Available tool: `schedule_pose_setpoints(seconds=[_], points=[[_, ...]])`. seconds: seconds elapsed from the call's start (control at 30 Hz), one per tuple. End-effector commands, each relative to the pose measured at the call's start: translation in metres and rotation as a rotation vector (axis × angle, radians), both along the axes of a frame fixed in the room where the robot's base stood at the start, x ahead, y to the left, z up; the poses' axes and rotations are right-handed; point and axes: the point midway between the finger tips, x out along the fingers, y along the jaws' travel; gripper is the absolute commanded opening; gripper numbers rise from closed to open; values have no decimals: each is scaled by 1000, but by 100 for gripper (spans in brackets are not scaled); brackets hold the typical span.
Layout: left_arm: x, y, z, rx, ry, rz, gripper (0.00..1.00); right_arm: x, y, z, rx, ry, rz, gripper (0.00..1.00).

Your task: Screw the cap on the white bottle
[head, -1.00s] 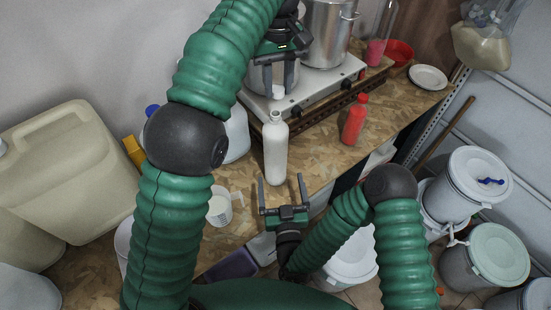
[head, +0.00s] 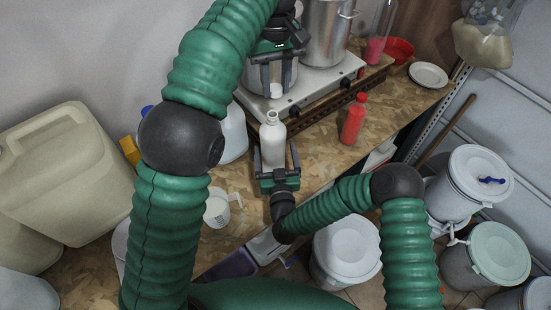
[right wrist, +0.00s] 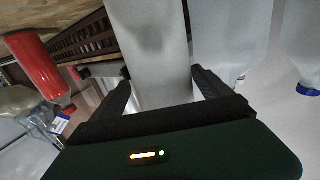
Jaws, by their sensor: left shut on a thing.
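The white bottle (head: 272,142) stands upright on the wooden worktop, its neck open at the top. My left gripper (head: 274,88) points down above it and is shut on the small white cap (head: 275,91), which is just over the bottle's neck and apart from it. My right gripper (head: 276,158) is low at the bottle, its open fingers on either side of the body.
A red bottle (head: 353,119) stands right of the white one. A hotplate (head: 312,90) with metal pots is behind. A white cup (head: 217,211) is at the front left. A larger white container (head: 234,135) stands close on the left.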

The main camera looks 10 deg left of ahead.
Motion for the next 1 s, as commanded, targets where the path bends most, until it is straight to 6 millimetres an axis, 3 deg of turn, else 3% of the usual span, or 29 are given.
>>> schedule_pose_setpoints(seconds=[0.07, 0.63, 0.8, 1.0], points=[[0, 0, 0, 0, 0, 1, 0, 0, 0, 0, 0, 0, 1, 76], [1, 0, -1, 0, 1, 1, 0, 0, 0, -2, -1, 4, 0, 1], [1, 0, -5, 0, 2, 1, 0, 0, -1, -3, -3, 5, -1, 0], [1, 1, -35, -1, 3, 0, 0, 0, -1, -3, -4, 6, -1, 0]])
